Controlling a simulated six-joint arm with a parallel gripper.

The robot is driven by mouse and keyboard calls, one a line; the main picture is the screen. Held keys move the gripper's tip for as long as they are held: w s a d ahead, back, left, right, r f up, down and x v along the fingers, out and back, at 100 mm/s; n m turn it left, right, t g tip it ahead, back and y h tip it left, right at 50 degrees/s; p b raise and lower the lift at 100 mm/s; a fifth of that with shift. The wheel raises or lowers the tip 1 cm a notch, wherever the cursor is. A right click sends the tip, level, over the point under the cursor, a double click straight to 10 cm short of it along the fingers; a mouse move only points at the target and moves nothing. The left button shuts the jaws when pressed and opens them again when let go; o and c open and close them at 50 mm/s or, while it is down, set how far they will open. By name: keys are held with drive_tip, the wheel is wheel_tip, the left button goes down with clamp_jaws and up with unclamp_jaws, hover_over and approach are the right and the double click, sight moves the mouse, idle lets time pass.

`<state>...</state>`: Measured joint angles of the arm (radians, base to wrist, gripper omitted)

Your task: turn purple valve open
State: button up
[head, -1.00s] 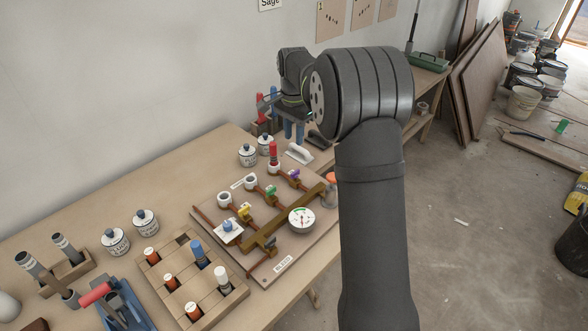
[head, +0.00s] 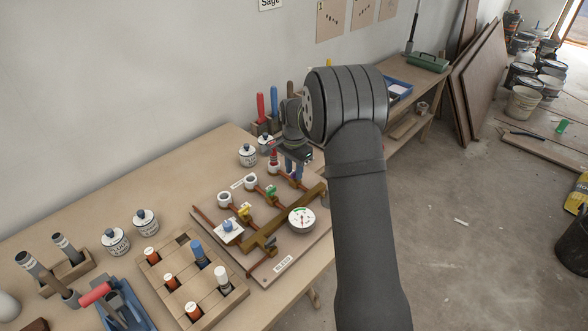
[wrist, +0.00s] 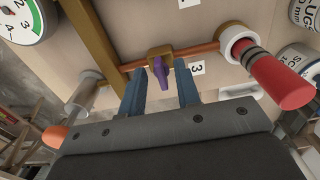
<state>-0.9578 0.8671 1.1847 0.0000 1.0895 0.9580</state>
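The purple valve (wrist: 160,74) sits on a copper pipe in the wrist view, its handle pointing toward my gripper. My gripper (wrist: 158,68) is open, with one blue finger on each side of the handle in the picture. Gaps show between both fingers and the handle; I cannot tell how deep the fingertips reach. In the head view my gripper (head: 294,167) is over the far side of the valve board (head: 215,252) and hides the purple valve.
The board also carries a green valve (head: 271,191), a yellow valve (head: 244,211) and a gauge (head: 301,219). A red-topped cylinder (wrist: 280,83) stands in a pipe socket close to the right finger. White cans (head: 247,154) stand behind the board.

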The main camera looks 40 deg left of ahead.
drive_tip(key=shift+c, duration=0.2)
clamp_jaws()
drive_tip(key=shift+n, duration=0.3)
drive_tip(key=n, duration=0.6)
drive_tip(key=shift+d, duration=0.15)
drive_tip(key=n, duration=0.5)
drive_tip(key=shift+w+d+n, duration=0.1)
drive_tip(key=shift+w+n, duration=0.1)
drive_tip(key=shift+n, duration=0.2)
drive_tip(key=n, duration=0.5)
drive_tip(key=shift+w, duration=0.15)
drive_tip(key=shift+r+n, duration=0.1)
drive_tip(key=shift+n, duration=0.3)
